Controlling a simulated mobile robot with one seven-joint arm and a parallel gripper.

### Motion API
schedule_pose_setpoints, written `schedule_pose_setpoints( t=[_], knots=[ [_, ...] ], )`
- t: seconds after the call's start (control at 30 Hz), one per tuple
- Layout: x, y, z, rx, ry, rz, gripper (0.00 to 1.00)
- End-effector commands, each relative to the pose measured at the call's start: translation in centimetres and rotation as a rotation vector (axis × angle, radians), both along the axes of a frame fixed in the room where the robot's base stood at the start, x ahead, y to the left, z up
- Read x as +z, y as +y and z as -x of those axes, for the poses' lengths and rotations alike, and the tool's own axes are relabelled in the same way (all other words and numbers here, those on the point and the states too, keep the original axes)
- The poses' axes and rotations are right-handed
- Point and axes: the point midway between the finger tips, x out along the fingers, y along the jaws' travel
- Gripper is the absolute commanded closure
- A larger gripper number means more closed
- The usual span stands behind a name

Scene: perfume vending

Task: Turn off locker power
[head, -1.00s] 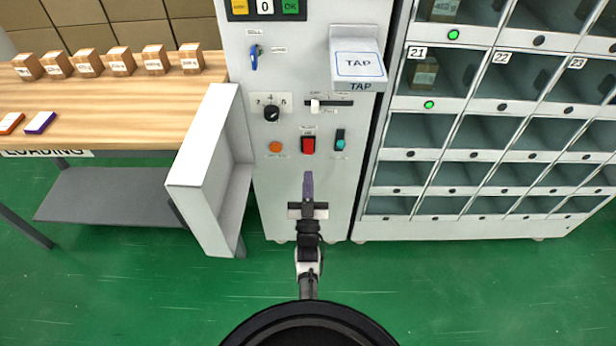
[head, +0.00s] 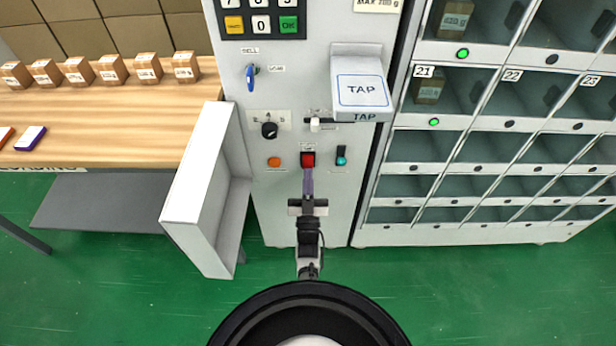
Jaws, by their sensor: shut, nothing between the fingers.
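The control panel (head: 300,218) of the grey cabinet stands ahead of me. A red rocker switch (head: 308,159) sits low in its middle, with a small label above it that is too small to read. My gripper (head: 308,174) is shut and empty, pointing up at the panel. Its tip lies just under the red switch in the picture and overlaps its lower edge; I cannot tell if they touch. A green switch (head: 341,155) is to the right and an orange button (head: 274,162) to the left. The lockers (head: 470,235) show two lit green lamps.
A white TAP reader box (head: 362,92) juts out above the switches. A blue key switch (head: 251,76), black knob (head: 269,130) and keypad (head: 261,24) are also on the panel. A white open bin (head: 196,180) sticks out at left beside the wooden table (head: 110,120).

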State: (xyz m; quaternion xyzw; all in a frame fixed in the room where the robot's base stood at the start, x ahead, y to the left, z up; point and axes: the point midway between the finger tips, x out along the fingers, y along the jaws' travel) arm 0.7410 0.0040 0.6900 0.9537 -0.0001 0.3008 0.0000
Motion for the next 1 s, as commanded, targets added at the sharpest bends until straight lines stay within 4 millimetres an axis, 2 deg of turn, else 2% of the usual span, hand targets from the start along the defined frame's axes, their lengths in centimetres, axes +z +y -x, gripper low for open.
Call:
schedule_pose_setpoints(
  t=[0.47,0.5,0.7,0.87,1.0],
  knots=[
    [-1.1,0.0,-0.8,0.0,-0.082,-0.001,1.0],
    [-0.3,0.0,-0.8,0.001,-0.077,-0.002,1.0],
    [-0.4,0.0,-0.7,0.001,-0.075,-0.001,1.0],
    [-1.7,0.0,0.5,0.001,-0.072,0.001,1.0],
    [-3.7,0.0,2.7,0.001,-0.071,0.0,1.0]
  ],
)
